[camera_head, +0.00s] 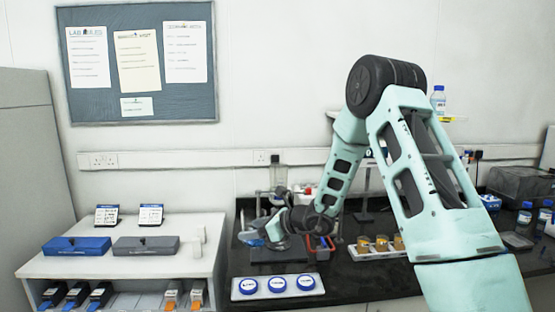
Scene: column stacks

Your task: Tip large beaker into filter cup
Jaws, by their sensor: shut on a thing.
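My gripper (262,230) is at the end of my pale green arm, low over the left part of the black bench. It is small and partly hidden by my wrist. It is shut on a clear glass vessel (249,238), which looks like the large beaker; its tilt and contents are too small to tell. A clear upright vessel (278,174) stands behind my wrist near the wall. I cannot tell whether it is the filter cup, and no other filter cup shows clearly.
A white rack with several blue-lidded round containers (277,286) lies at the bench front. A white tray with amber jars (381,244) is to the right, near my arm. A white shelf unit (130,258) borders the bench at left. Blue-capped bottles (524,216) stand far right.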

